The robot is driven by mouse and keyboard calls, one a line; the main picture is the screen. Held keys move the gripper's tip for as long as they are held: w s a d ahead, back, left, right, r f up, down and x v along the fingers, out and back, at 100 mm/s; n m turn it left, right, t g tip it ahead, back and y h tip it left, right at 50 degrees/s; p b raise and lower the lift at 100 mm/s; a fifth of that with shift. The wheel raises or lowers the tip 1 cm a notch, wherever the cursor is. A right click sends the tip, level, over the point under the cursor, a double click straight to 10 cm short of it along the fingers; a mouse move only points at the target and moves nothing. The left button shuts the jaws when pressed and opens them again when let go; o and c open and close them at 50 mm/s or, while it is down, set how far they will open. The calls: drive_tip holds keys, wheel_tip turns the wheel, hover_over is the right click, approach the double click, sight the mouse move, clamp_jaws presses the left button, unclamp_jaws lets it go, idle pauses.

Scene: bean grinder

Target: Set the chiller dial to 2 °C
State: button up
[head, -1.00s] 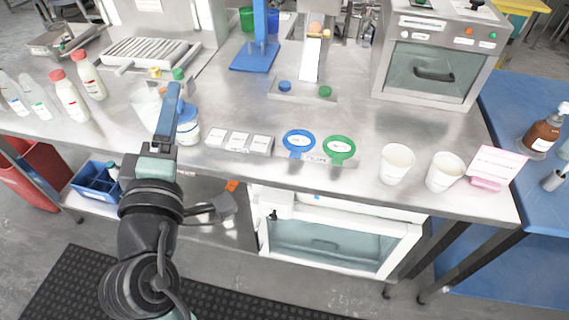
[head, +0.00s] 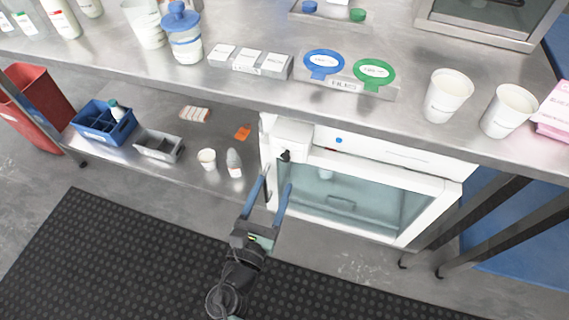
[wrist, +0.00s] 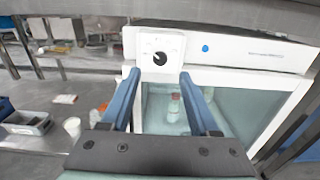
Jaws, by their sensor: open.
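The chiller (head: 350,195) is a white box with a glass door under the steel bench. Its dial (wrist: 160,58) is a small black knob on the white panel at its upper left, with fine marks around it too small to read. In the head view the dial (head: 285,156) shows as a dark knob on the side of the white block. My gripper (head: 279,182) is open and empty, in front of the chiller's left end and just short of the dial. In the wrist view its blue fingers (wrist: 155,82) point at the panel, with the dial beyond and between them.
A blue button (wrist: 205,49) sits on the panel right of the dial. The lower shelf at left holds a blue crate (head: 104,122), a grey tray (head: 158,148), a cup (head: 207,158) and a small bottle (head: 234,163). The bench top overhangs the chiller. The floor mat (head: 90,250) is clear.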

sight(284, 160)
drive_tip(key=b+x, duration=0.1)
drive_tip(key=x, duration=0.6)
drive_tip(key=shift+w, duration=0.15)
clamp_jaws()
